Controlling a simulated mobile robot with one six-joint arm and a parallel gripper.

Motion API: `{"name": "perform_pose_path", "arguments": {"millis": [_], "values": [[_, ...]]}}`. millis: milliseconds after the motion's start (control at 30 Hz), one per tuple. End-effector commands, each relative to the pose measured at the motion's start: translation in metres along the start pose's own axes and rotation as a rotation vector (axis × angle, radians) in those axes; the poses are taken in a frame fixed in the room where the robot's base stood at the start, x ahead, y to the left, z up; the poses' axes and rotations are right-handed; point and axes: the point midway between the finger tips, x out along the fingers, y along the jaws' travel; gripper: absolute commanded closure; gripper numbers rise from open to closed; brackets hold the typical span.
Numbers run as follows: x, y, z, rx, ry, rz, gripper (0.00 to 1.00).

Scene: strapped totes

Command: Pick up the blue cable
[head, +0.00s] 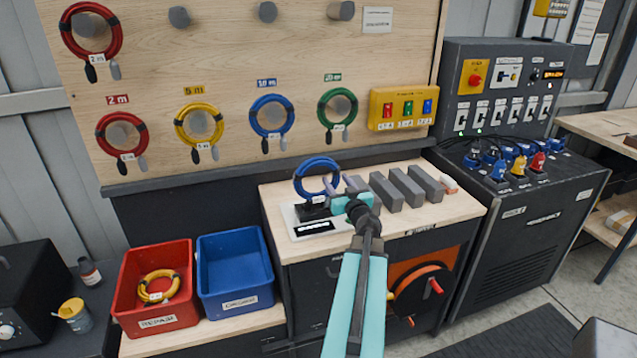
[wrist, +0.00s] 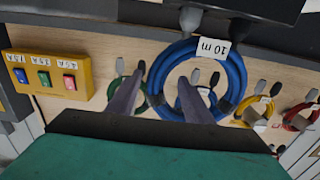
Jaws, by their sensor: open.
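A coiled blue cable (head: 317,178) stands upright on a small black holder on a white scale-like device (head: 315,222) on the wooden bench. In the wrist view this blue coil (wrist: 238,85) is large, with a "10 m" tag. My gripper (head: 339,184) is open at the coil's right side. In the wrist view its two fingers (wrist: 162,76) point at the coil, and one side of the ring shows between them. I cannot tell whether they touch it. A second blue cable (head: 287,128) hangs on the wall board.
Grey blocks (head: 405,187) stand on the bench right of my gripper. Red, yellow and green coils (head: 338,127) hang on the board (head: 230,62). A red bin (head: 186,312) holding a yellow coil and an empty blue bin (head: 240,302) sit lower left.

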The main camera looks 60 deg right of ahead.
Motion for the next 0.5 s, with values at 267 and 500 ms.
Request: {"name": "perform_pose_path", "arguments": {"millis": [267, 500], "values": [[0.0102, -0.0008, 0.0002, -0.001, 0.000, 0.000, 0.53], [0.0100, -0.0011, 0.0002, -0.001, 0.000, -0.001, 0.53]]}}
